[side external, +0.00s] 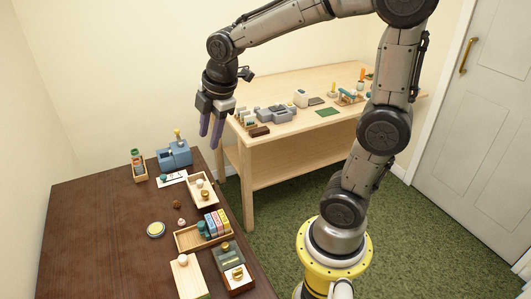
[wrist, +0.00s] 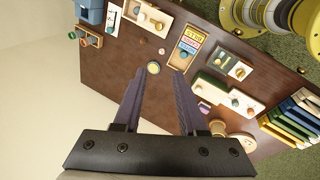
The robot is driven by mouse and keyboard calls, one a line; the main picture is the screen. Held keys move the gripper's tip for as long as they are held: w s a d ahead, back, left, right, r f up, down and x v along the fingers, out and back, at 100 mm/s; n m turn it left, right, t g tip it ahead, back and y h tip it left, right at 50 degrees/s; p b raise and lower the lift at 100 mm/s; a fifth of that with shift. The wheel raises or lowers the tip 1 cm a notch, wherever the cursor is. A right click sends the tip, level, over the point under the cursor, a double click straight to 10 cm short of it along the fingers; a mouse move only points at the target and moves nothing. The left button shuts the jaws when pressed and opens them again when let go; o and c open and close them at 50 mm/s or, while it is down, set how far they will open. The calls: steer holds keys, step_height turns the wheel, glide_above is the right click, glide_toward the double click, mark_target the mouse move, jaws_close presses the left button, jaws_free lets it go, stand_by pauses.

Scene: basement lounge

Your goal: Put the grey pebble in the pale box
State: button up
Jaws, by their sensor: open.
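A pale wooden box (side external: 212,201) stands on the dark table, with a whitish rounded piece (side external: 200,183) and a gold piece (side external: 205,195) in it. It also shows near the top of the wrist view (wrist: 137,8). I cannot pick out a grey pebble for certain; the whitish piece is too small to tell. A small brown lump (side external: 177,204) and a pinkish piece (side external: 181,221) lie loose in front of the box. My gripper (side external: 210,137) is open and empty, high above the table's far end, clear of everything. In the wrist view its fingers (wrist: 158,75) are spread.
A round yellow-rimmed disc (side external: 156,229), a blue block-like holder (side external: 174,157) and a narrow rack (side external: 138,168) stand around. A light wooden bench (side external: 300,130) with small items is behind. The table's left side is bare.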

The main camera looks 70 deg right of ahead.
steer(key=s+a+m+t, duration=0.1)
steer(key=s+a+m, duration=0.1)
steer(key=s+m, duration=0.4)
steer(key=s+a+r+m+t+y, duration=0.1)
steer(key=s+a+m, duration=0.2)
steer(key=s+m, duration=0.3)
steer(key=s, duration=0.3)
steer(key=shift+s+a+r+m, duration=0.25)
steer(key=shift+s+m, duration=0.05)
